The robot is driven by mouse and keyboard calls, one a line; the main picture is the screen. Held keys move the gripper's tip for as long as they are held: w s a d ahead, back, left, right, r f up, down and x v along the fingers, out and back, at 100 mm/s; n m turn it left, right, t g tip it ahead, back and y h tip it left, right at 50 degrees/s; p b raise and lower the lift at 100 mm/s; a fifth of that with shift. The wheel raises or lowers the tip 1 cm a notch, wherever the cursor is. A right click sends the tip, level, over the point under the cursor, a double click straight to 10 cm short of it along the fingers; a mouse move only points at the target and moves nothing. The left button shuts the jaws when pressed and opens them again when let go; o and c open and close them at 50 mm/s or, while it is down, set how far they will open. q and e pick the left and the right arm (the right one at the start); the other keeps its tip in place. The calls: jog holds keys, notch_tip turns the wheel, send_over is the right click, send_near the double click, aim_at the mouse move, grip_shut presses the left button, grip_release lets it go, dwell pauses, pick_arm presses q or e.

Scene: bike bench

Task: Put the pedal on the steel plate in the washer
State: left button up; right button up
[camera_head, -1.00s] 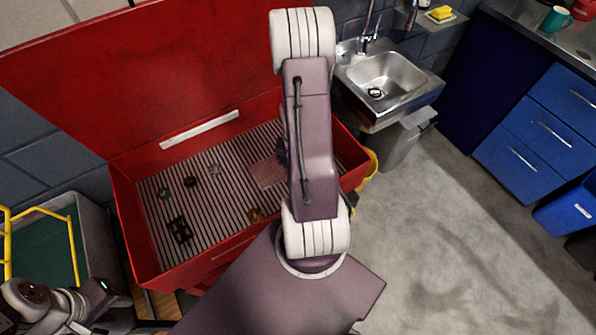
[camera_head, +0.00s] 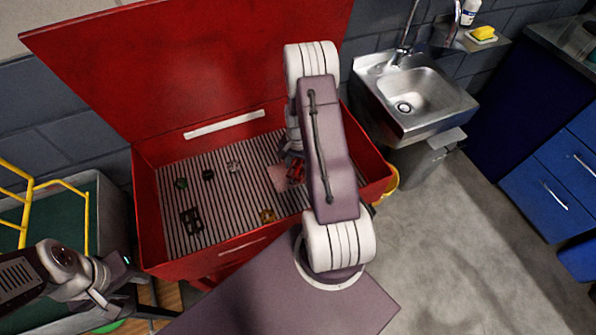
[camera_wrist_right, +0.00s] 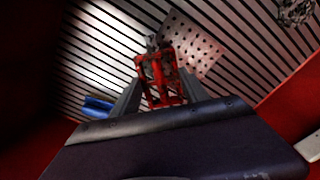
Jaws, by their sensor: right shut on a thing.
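The red pedal (camera_wrist_right: 160,80) is between the fingers of my right gripper (camera_wrist_right: 158,100), which is shut on it. It also shows in the head view as a small red patch (camera_head: 296,171) beside my right arm. The steel plate (camera_wrist_right: 198,45), flat and full of small holes, lies on the slatted floor of the red washer (camera_head: 160,225); its edge also shows in the head view (camera_head: 278,178). The pedal overlaps the plate's near edge in the wrist view; I cannot tell whether they touch. My left gripper (camera_head: 118,278) is at lower left, outside the washer, its fingers unclear.
Several small parts lie on the washer floor, including a dark part (camera_head: 191,220) and a brownish part (camera_head: 267,215). The red lid (camera_head: 190,60) stands open behind. A sink (camera_head: 415,100) is at right. A green-lined bin with yellow bars (camera_head: 88,215) is at left.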

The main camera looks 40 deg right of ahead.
aim_at(298, 168)
notch_tip(298, 168, down, 4)
jog(key=shift+s+f, duration=0.1)
jog(key=o, duration=1.5)
